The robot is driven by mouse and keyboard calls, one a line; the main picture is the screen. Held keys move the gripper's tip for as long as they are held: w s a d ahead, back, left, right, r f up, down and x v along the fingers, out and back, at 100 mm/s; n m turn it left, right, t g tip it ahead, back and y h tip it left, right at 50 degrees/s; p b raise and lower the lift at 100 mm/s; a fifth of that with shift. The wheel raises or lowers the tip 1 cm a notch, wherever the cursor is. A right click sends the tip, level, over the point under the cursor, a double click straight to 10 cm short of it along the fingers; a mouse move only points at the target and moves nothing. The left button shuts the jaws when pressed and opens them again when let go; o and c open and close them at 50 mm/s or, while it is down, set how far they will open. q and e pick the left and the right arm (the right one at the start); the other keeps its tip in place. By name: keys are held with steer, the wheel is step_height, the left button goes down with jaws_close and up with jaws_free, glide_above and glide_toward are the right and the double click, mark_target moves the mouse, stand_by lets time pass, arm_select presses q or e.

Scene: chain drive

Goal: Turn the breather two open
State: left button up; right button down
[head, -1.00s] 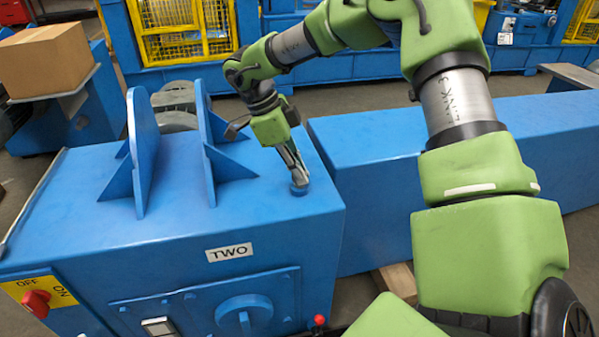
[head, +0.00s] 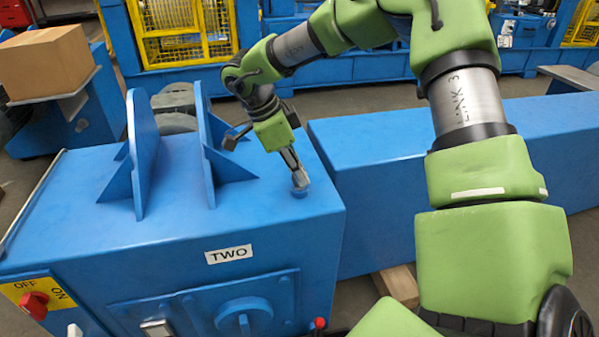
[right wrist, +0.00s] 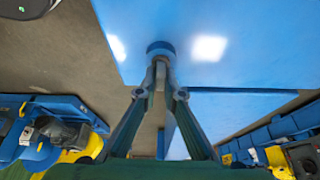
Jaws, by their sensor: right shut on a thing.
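The breather on machine two is a small round blue cap (head: 299,192) on the top of the blue housing (head: 270,215), near its right edge. The plate (head: 228,254) on the housing front reads TWO. My right gripper (head: 296,178) comes down onto the cap at a slant, its fingers shut on it. In the right wrist view the fingertips (right wrist: 161,64) close at the blue cap (right wrist: 160,48), which stands out from the blue surface. The fingers partly hide the cap. My left gripper is not in view.
Two upright blue plates (head: 142,150) with gussets stand left of my gripper on the housing. A long blue block (head: 375,150) lies to the right. The front carries a red OFF/ON switch (head: 34,304) and a round blue knob (head: 243,318).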

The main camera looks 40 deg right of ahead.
steer(key=c, duration=2.2)
jaws_free()
steer(key=shift+s+f, duration=0.1)
steer(key=shift+f, duration=0.1)
steer(key=shift+o, duration=0.2)
steer(key=shift+r, duration=0.1)
steer(key=v, duration=1.2)
steer(key=shift+a, duration=0.1)
